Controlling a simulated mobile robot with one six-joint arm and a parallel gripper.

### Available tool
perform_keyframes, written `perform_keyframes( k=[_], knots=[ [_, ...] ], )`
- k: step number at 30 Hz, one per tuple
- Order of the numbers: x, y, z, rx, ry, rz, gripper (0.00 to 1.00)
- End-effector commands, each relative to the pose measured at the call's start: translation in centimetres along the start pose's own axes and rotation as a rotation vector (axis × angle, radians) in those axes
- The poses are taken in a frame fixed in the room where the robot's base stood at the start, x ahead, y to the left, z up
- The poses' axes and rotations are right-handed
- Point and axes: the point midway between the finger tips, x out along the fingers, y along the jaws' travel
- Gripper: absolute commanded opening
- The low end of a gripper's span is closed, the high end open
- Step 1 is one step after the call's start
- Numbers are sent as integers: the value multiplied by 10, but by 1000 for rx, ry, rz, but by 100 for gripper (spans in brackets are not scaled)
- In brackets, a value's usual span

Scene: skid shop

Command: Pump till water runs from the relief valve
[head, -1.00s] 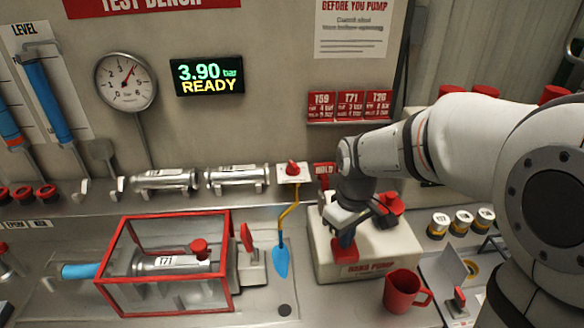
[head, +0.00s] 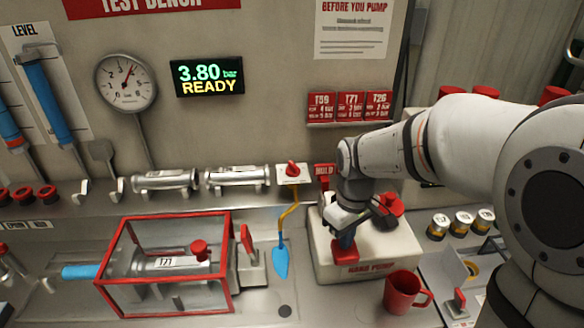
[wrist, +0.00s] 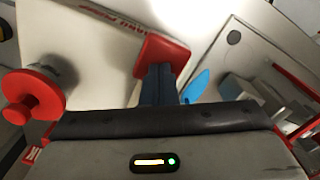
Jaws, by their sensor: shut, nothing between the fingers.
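The hand pump (head: 375,255) is a pale box with red lettering on its front. My gripper (head: 344,232) is shut and points down at the pump's red pad (head: 344,252); in the wrist view its fingers meet or overlap the red pad (wrist: 163,52), and contact is hard to judge. A red-knobbed valve plate (head: 293,171) is on the ledge, with a yellow pipe (head: 289,213) running down to a blue, drop-shaped end (head: 281,262); I cannot tell whether this is water. The display (head: 209,75) reads 3.80 bar READY. The gauge (head: 126,82) needle points up and right.
A red-framed clear guard (head: 226,270) encloses a metal cylinder labelled T71 (head: 165,262) with a red knob. A red mug (head: 403,293) stands in front of the pump. Several small cans (head: 462,222) stand to the right. Metal cylinders (head: 238,178) rest on the ledge.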

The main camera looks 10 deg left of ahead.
Motion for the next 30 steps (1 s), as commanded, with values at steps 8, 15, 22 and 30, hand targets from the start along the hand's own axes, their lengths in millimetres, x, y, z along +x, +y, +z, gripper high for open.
perform_keyframes(
  k=[8, 15, 22, 30],
  knots=[
    [-21, 0, 0, 0, 1, 0, 0],
    [-40, 0, 0, 0, -1, 0, 0],
    [-48, 0, 0, 0, -1, -1, 0],
    [-47, 0, 0, 0, 0, 0, 0]
  ],
)
